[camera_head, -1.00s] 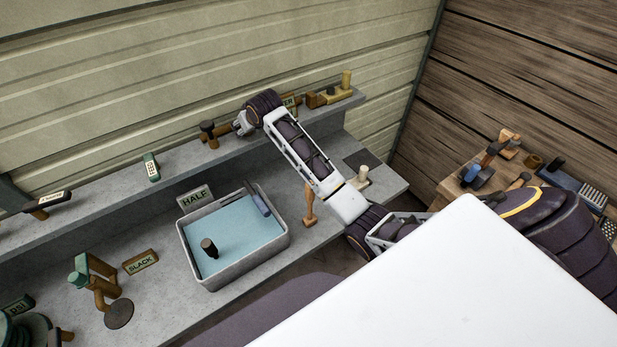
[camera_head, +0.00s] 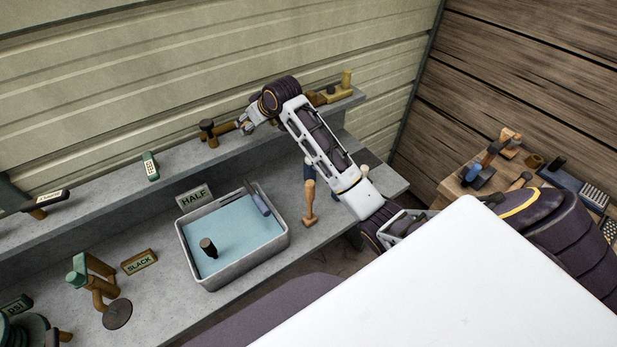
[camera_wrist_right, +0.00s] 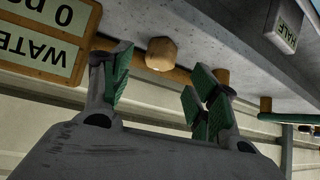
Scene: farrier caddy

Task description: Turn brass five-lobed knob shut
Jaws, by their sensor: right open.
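In the right wrist view, a rounded tan-brass knob (camera_wrist_right: 161,54) sits on a brown pipe (camera_wrist_right: 180,75), between and beyond my open fingers. It looks like the brass knob, but I cannot make out five lobes. My right gripper (camera_wrist_right: 158,92) is open with green finger pads, and nothing is held. In the head view my right gripper (camera_head: 250,123) is at the right end of the brown pipe (camera_head: 225,128) on the upper shelf. The knob cannot be picked out there. My left gripper is not in view.
An upside-down WATER sign (camera_wrist_right: 45,40) is close to one finger in the wrist view. On the upper shelf stands a dark-topped fitting (camera_head: 207,127). Below are a grey basin (camera_head: 236,270) of blue water, a HALF sign (camera_head: 194,197) and a wooden-handled tool (camera_head: 309,205).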

